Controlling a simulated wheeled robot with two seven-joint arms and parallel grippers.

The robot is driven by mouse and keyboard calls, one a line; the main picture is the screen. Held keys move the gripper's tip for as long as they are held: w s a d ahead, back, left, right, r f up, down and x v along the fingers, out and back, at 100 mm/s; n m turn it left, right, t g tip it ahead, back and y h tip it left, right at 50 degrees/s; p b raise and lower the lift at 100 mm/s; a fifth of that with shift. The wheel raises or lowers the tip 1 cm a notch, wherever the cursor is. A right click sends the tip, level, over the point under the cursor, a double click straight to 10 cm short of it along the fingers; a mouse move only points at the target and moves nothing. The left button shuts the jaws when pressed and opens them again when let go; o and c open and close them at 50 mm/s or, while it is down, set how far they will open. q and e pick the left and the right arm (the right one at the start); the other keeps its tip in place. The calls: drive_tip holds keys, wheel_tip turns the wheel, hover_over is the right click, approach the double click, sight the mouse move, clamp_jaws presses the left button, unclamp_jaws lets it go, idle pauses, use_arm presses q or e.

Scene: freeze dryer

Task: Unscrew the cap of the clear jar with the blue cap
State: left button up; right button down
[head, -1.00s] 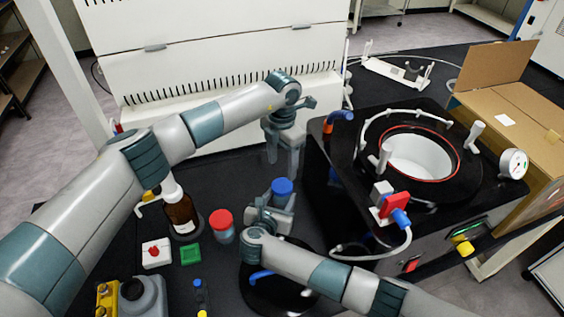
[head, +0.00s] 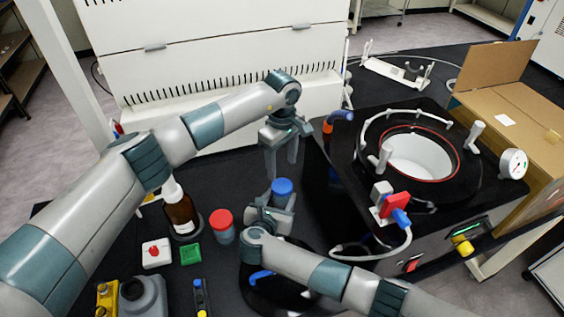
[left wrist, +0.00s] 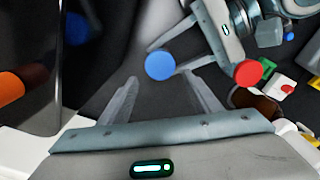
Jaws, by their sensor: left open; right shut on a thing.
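The clear jar's blue cap (head: 282,187) faces up in the head view. The jar's body is mostly hidden by my right gripper (head: 272,212), which is shut on the jar below the cap. My left gripper (head: 281,162) is open and empty, pointing down above and behind the cap. In the left wrist view the blue cap (left wrist: 160,66) lies beyond and between the two open fingertips of my left gripper (left wrist: 160,80), not touching them as far as I can tell.
A red-capped jar (head: 221,226) and a brown bottle (head: 180,212) stand left of the held jar. The black freeze dryer (head: 330,150) stands to the right. A box with a red button (head: 156,253) and a green block (head: 190,254) lie at front left.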

sight(282, 185)
use_arm(q)
drive_tip(key=shift+m, duration=0.8)
drive_tip(key=shift+f, duration=4)
